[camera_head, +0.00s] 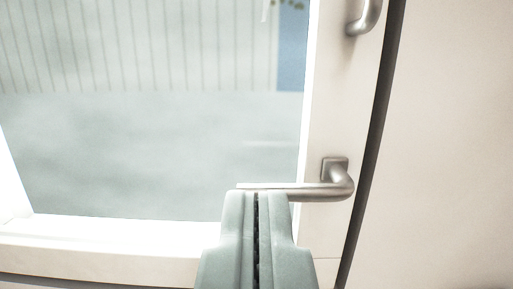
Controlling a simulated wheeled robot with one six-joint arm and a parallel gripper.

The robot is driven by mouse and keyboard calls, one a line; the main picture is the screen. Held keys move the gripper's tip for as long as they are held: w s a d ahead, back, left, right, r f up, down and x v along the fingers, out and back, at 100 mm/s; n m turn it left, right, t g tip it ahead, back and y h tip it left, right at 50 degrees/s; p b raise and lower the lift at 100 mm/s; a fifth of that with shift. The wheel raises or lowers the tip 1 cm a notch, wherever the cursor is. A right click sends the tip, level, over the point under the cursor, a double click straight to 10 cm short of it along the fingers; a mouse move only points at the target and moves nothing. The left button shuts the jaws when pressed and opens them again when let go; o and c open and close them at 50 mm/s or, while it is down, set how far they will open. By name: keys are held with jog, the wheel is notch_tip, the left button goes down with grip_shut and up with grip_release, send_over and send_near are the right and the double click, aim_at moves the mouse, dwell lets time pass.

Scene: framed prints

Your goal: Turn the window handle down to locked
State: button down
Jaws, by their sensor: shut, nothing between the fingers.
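The window handle (325,190) is a silver lever on the right side of the white window frame (330,120). Its square base is fixed to the frame, and its lever lies level, pointing left over the glass. My gripper (256,194) is shut and empty at the bottom middle. Its fingertips overlap the lower edge of the lever near its free left end. I cannot tell whether they touch it.
A second silver handle (364,18) shows in part at the top right on the same frame. A dark gap runs down beside the frame, with a plain pale wall (450,150) to the right. The window glass (150,140) fills the left. The white bottom rail (100,245) lies below.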

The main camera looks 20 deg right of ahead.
dwell(0.3)
jog(key=shift+x, duration=5.05)
jog(key=shift+s+a+f, duration=0.1)
jog(key=shift+s+f, duration=0.1)
jog(key=shift+f, duration=0.8)
jog(key=shift+s+a+f, duration=0.1)
jog(key=shift+s+f, duration=0.15)
jog(key=shift+f, duration=0.75)
